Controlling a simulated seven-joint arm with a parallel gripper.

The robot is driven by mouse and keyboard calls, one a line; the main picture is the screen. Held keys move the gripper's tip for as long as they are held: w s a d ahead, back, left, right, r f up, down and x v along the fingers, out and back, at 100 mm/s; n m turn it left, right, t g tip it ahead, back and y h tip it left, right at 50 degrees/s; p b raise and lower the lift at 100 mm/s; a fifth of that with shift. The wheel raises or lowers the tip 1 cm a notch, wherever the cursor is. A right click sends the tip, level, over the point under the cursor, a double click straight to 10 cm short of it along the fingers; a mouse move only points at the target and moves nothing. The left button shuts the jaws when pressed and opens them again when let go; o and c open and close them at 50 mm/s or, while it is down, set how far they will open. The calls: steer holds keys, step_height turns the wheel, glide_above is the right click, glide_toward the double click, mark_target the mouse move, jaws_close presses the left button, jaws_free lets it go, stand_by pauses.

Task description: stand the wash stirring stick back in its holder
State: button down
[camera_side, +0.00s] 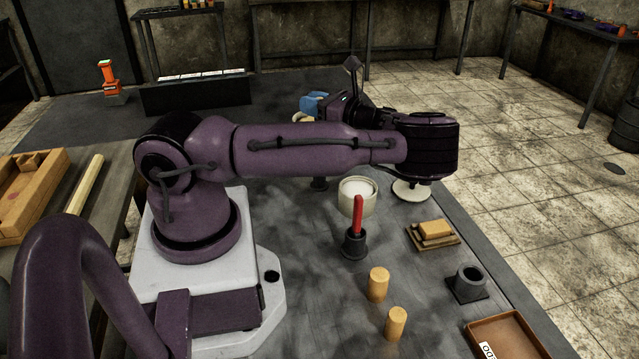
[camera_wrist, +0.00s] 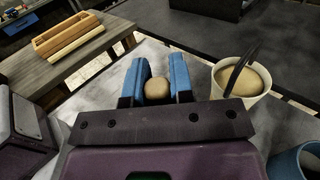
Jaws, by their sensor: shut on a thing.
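My gripper (camera_wrist: 157,70) has its two blue fingers closed on a round tan end, seemingly the stirring stick (camera_wrist: 157,90). The stick's length is hidden in the wrist view. In the side view the blue fingers (camera_side: 313,104) show behind my arm, which hides most of what they hold. An empty dark grey cylindrical socket on a square base (camera_side: 468,283) stands at the right, apart from my gripper. It looks like a holder, but I cannot tell if it is the stick's. A pail of cream-coloured liquid (camera_wrist: 262,76) with a dark bar across it stands right of the fingers in the wrist view.
A red-handled tool (camera_side: 357,215) stands in a dark base, before a white cup (camera_side: 357,188). Two tan cylinders (camera_side: 378,283), a yellow block (camera_side: 435,229) and a brown tray (camera_side: 508,335) are nearby. A blue vessel (camera_wrist: 300,160) is lower right in the wrist view.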

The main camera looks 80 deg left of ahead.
step_height(320, 180, down, 9)
stand_by(0.5)
steer(key=shift+f, duration=0.1)
steer(key=c, duration=1)
jaws_free()
